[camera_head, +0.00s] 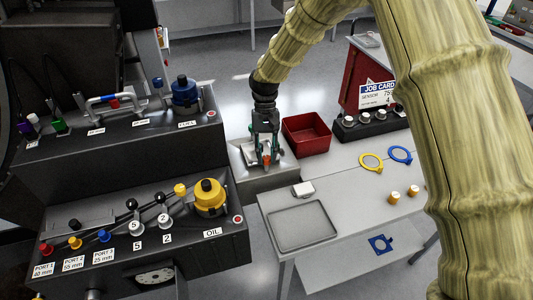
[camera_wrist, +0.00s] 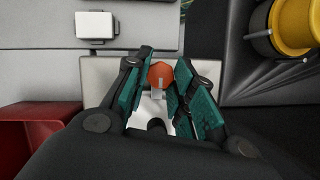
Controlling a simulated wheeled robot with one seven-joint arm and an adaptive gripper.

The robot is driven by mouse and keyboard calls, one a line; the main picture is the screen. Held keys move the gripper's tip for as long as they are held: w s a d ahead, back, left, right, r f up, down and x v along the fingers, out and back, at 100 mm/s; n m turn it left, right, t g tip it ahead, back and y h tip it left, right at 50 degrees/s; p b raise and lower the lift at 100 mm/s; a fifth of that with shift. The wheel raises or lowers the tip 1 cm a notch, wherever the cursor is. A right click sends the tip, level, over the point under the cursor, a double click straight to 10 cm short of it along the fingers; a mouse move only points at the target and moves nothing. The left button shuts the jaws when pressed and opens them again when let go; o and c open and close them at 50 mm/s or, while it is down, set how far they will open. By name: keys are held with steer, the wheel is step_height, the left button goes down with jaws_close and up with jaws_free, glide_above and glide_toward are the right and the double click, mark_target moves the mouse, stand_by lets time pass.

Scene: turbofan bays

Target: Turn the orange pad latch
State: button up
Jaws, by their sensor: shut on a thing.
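The orange pad latch (camera_wrist: 160,75) shows in the wrist view as a small orange knob with a pale strip across its lower part. The fingers are shut on the orange latch. In the head view my gripper (camera_head: 266,152) hides most of the latch.
A red bin (camera_head: 306,134) stands close to the right of my gripper. The dark console with a yellow OIL cap (camera_head: 209,195) and a blue cap (camera_head: 184,90) is to the left. A white table with a grey tray (camera_head: 302,225) and a small white box (camera_head: 303,189) lies in front right.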

steer(key=shift+s+f, duration=0.1)
steer(key=shift+f, duration=0.05)
steer(key=o, duration=1)
steer(key=shift+d, duration=0.1)
steer(key=v, duration=1.2)
